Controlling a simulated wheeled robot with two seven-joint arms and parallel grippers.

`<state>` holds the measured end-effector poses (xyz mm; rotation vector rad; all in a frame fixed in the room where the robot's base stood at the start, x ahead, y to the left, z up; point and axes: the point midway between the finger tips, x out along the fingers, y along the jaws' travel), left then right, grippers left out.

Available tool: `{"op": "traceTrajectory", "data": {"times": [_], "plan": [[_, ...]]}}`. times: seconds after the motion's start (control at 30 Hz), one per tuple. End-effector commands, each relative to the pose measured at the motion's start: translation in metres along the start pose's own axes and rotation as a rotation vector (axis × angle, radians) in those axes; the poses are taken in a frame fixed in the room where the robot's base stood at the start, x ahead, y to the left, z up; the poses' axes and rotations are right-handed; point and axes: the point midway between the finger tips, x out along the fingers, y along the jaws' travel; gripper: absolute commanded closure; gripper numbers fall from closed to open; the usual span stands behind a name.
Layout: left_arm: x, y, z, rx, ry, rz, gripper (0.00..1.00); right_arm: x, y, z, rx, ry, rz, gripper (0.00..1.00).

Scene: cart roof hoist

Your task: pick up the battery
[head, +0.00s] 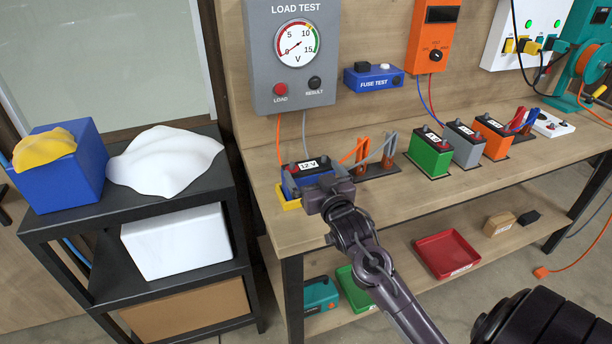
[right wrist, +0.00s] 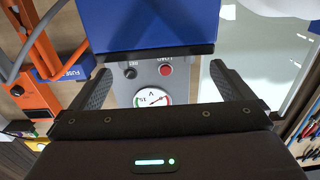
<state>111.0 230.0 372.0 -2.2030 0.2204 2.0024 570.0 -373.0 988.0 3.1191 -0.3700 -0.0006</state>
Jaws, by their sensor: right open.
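A blue battery (head: 289,187) with a white 12 V label and a dark top sits in a yellow tray (head: 289,204) on the bench, below the load tester. My right gripper (head: 322,190) is at its near right side and hides part of it. In the right wrist view, the open right gripper (right wrist: 160,75) has its two fingers apart, with the blue battery (right wrist: 148,22) just ahead of the fingertips. I cannot tell whether they touch it. Green (head: 430,155), grey (head: 465,147) and orange (head: 494,140) batteries stand farther right. My left gripper is not in view.
The grey load tester (head: 293,85) hangs behind the blue battery. Orange and grey cable clamps (head: 375,165) stand just right of it. A black shelf (head: 225,185) with a blue box (head: 62,175) is at left. A red tray (head: 447,254) lies on the lower shelf.

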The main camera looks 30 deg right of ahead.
Motion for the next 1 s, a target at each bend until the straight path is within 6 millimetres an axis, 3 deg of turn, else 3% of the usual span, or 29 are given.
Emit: {"op": "traceTrajectory", "data": {"times": [0.1, 0.23, 0.4, 0.67, 1.0], "plan": [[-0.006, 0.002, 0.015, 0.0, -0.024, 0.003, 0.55, 0.013, 0.001, -0.002, -0.001, 0.0, 0.0, 0.0], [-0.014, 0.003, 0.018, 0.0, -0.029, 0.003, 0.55, 0.033, 0.005, -0.003, 0.0, 0.0, 0.0, 0.0], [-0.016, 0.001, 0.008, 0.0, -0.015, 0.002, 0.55, 0.052, 0.005, 0.0, 0.001, -0.001, 0.0, 0.0], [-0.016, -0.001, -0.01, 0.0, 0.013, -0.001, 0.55, 0.055, 0.005, 0.001, 0.001, 0.0, 0.0, 0.0], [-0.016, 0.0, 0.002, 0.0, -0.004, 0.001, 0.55, 0.055, 0.005, 0.001, 0.001, -0.001, 0.0, 0.42]]}}
